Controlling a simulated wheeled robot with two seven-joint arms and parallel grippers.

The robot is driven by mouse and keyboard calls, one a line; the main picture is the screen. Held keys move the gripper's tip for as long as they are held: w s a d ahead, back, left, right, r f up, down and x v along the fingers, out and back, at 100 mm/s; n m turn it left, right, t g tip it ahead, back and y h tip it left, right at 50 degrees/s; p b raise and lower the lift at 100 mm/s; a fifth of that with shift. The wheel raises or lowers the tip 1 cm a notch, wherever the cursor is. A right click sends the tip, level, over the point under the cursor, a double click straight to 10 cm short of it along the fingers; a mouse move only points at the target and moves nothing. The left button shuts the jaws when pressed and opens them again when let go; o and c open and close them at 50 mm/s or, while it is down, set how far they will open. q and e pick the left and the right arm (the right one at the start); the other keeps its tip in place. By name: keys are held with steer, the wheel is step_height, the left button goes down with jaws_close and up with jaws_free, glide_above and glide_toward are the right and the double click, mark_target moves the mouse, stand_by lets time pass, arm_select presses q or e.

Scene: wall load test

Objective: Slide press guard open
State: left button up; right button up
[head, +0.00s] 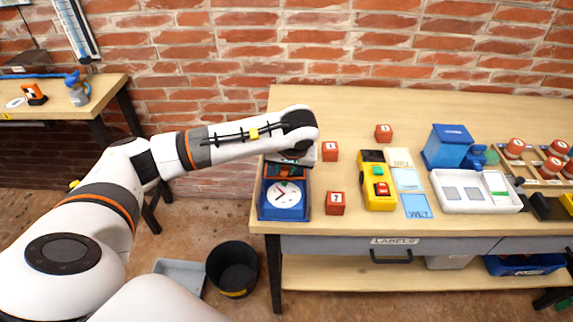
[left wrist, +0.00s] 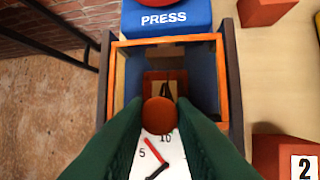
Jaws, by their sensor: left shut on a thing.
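The press (head: 285,213) is a blue box with a round white dial at the front left of the bench. It also shows in the left wrist view with a blue PRESS label (left wrist: 165,19). Its guard (left wrist: 231,85) has an orange frame around an opening into the blue interior. An orange-brown round knob (left wrist: 160,114) sits at the near side of the frame, above the dial (left wrist: 160,158). The dark green fingers of my left gripper (left wrist: 161,122) are shut on this knob. In the head view my wrist hides much of the press top. My right gripper is out of view.
Red numbered blocks (head: 335,203) stand close to the right of the press. A yellow device (head: 377,187), cards and a white tray (head: 475,191) lie further right. A black bin (head: 232,268) stands on the floor left of the bench.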

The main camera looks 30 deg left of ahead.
arm_select(q)
steer(key=shift+s+d+p, duration=0.15)
steer(key=shift+s+d, duration=0.55)
steer(key=shift+s, duration=0.45)
steer(key=shift+s+d+p, duration=0.2)
steer(key=shift+s+d, duration=0.45)
steer(key=shift+s, duration=0.5)
steer(key=shift+s+d+p, duration=0.15)
steer(key=shift+s+d, duration=0.55)
steer(key=shift+s, duration=0.45)
steer(key=o, duration=0.9)
steer(key=shift+c, duration=0.2)
step_height(320, 180, up, 7)
steer(key=p, duration=0.3)
steer(key=shift+p, duration=0.3)
